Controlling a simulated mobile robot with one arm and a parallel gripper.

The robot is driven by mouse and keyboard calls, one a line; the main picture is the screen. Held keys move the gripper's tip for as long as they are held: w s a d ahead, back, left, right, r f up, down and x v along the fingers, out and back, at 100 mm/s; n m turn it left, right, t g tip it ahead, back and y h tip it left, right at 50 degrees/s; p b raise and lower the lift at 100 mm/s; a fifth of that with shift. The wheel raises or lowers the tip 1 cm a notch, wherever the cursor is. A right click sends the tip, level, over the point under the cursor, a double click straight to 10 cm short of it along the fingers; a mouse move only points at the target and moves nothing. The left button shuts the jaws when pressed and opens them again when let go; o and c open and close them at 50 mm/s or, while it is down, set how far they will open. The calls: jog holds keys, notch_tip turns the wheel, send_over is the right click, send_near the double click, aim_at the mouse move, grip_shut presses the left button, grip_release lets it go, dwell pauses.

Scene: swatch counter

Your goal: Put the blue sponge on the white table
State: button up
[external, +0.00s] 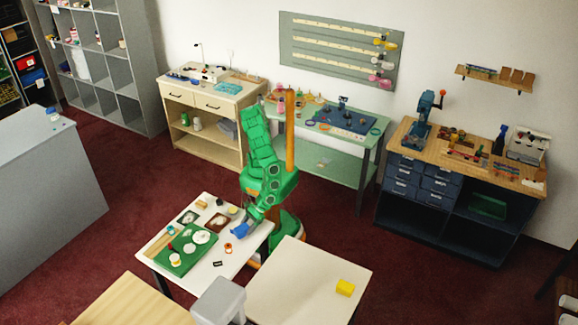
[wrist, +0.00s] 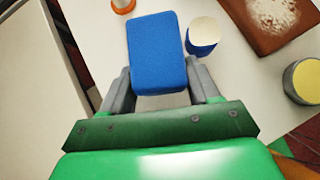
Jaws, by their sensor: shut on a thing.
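The blue sponge (external: 239,229) is at the right part of a white-topped table (external: 213,273) covered with small items. In the wrist view the sponge (wrist: 156,45) lies lengthwise between the fingers of my gripper (wrist: 160,84). My gripper (external: 245,222) is shut on its near end. I cannot tell whether the sponge touches the tabletop.
A blue cylinder with a cream top (wrist: 203,38) stands close beside the sponge. A brown board with white powder (wrist: 275,22), a yellow-topped jar (wrist: 304,80) and an orange ring-like item (wrist: 122,5) are nearby. A green mat (external: 180,262) lies left. The second table is mostly bare.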

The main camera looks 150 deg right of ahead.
jog(key=shift+f, duration=0.55)
jog(key=shift+f, duration=0.15)
jog(key=o, duration=1.1)
jog(key=shift+r, duration=0.2)
jog(key=shift+v, duration=5.95)
jog(key=shift+d, duration=0.15)
